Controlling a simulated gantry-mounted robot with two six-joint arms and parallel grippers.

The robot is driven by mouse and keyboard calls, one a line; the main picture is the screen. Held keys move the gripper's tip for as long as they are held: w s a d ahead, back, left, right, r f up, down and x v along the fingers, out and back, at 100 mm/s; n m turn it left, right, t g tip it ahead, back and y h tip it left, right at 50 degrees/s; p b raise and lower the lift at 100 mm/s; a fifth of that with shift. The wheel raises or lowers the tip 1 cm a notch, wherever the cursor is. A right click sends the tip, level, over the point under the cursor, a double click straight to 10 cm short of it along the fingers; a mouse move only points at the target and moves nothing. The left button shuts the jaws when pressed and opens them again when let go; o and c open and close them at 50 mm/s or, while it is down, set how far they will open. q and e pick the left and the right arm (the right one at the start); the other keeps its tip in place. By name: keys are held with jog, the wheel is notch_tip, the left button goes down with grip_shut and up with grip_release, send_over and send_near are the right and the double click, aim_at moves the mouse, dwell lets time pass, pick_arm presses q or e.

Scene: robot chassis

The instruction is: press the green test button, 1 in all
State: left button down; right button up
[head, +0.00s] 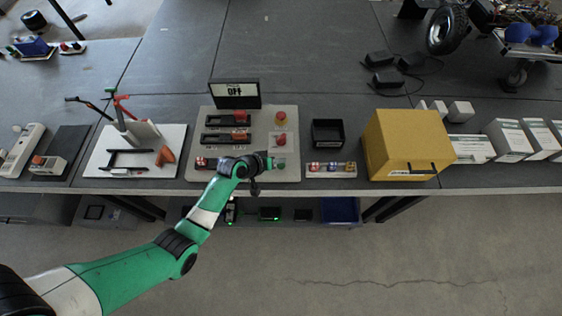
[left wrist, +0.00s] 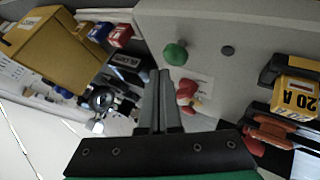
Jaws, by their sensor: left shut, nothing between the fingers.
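The green test button (left wrist: 175,53) is a round green knob on the light grey panel (left wrist: 215,25) in the left wrist view. In the head view the panel (head: 290,120) lies on the bench, and the green button (head: 280,163) shows small at its lower right. My left gripper (head: 268,161) is shut and empty over the panel's lower right, close beside the button. In the left wrist view the fingertips (left wrist: 159,74) appear just below and left of the button, with a gap in the picture. Whether they touch is not clear. My right gripper is not in view.
A red knob (left wrist: 187,90) sits near the fingers. The panel also bears slide switches and a display reading "OFF" (head: 235,91). A tool stand (head: 95,160) is left.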

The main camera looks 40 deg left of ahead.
aim_at(279, 166)
pick_arm(q)
notch_tip(279, 166, up, 5)
jog(key=p, duration=0.5)
dwell(0.9)
